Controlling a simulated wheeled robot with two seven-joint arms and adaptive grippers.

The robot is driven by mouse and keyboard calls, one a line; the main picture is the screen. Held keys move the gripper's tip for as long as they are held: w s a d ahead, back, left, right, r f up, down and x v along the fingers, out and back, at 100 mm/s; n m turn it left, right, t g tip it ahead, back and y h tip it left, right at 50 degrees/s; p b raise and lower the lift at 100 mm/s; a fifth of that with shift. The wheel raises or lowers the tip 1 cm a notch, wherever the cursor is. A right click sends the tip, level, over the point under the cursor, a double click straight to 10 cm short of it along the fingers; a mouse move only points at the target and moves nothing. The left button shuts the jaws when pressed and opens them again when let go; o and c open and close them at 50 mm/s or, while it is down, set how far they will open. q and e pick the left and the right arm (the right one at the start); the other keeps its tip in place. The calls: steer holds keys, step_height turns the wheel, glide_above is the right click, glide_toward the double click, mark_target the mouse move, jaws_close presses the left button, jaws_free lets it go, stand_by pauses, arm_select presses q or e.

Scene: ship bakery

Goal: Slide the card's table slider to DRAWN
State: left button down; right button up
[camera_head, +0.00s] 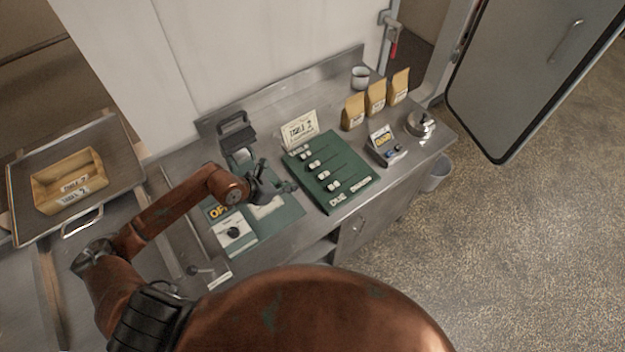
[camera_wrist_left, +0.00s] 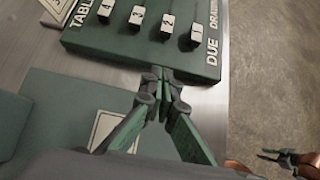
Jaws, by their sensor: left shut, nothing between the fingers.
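The dark green slider board (camera_head: 352,181) lies on the steel counter. It carries a row of white numbered knobs, with slots running toward the side marked DRAWN; the knobs sit at the DUE side. In the left wrist view the knobs read 4, 3, 2 and 1 (camera_wrist_left: 196,35), with 1 nearest the DUE and DRAWN lettering. A white card (camera_head: 299,129) stands behind the board; its number is hard to read. My left gripper (camera_head: 292,187) is shut and empty, just short of the board's near edge. My right gripper (camera_wrist_left: 272,155) shows small at the wrist view's lower right; its jaw state is unclear.
A green mat (camera_head: 280,216) with a dial box (camera_head: 234,233) lies left of the board. A dark upright device (camera_head: 236,135) stands behind the mat.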

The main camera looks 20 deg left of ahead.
mark_target(319, 180)
arm_select(q)
steer(key=x, duration=0.7)
steer(key=shift+w+d+r+p, duration=0.1)
steer(key=shift+w+d+p, duration=0.05)
steer(key=shift+p, duration=0.2)
steer(key=shift+w+d+r+p, duration=0.1)
steer(key=shift+w+d+p, duration=0.25)
steer(key=shift+w+d, duration=0.65)
steer(key=shift+w, duration=0.4)
steer(key=shift+w, duration=0.1)
